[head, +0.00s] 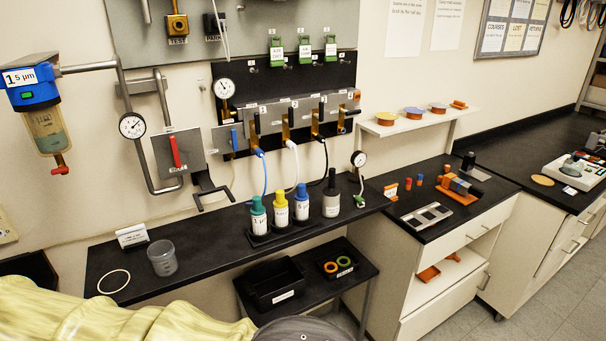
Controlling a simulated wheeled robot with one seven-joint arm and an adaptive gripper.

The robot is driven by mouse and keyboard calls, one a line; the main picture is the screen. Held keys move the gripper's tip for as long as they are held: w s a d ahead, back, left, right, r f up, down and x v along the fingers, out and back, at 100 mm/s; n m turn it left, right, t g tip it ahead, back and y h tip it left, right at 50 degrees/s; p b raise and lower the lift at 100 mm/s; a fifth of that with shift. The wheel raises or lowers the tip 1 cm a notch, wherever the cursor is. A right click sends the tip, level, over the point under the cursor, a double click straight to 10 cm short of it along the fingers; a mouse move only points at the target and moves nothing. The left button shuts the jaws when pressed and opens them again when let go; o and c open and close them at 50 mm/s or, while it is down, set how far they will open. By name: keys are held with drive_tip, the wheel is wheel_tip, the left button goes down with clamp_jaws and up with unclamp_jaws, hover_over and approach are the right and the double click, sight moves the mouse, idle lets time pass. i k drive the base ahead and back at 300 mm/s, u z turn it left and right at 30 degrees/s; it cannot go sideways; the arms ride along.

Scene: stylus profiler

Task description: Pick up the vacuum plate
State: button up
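No item carries a readable label naming it the vacuum plate, so I cannot tell for certain which it is. A flat silver plate with dark rectangular openings (427,216) lies on the black top of the white cabinet, right of centre in the head view. It lies flat with nothing on it. Several round discs, one of them blue and orange (414,113), sit on a small white wall shelf above. My covered arm crosses the bottom left of the view. My gripper is not in view.
An orange and grey device (460,187) sits close behind the silver plate. A lower shelf holds a black bin (275,286).

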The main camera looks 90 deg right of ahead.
sight(422, 218)
drive_tip(key=z, duration=3.65)
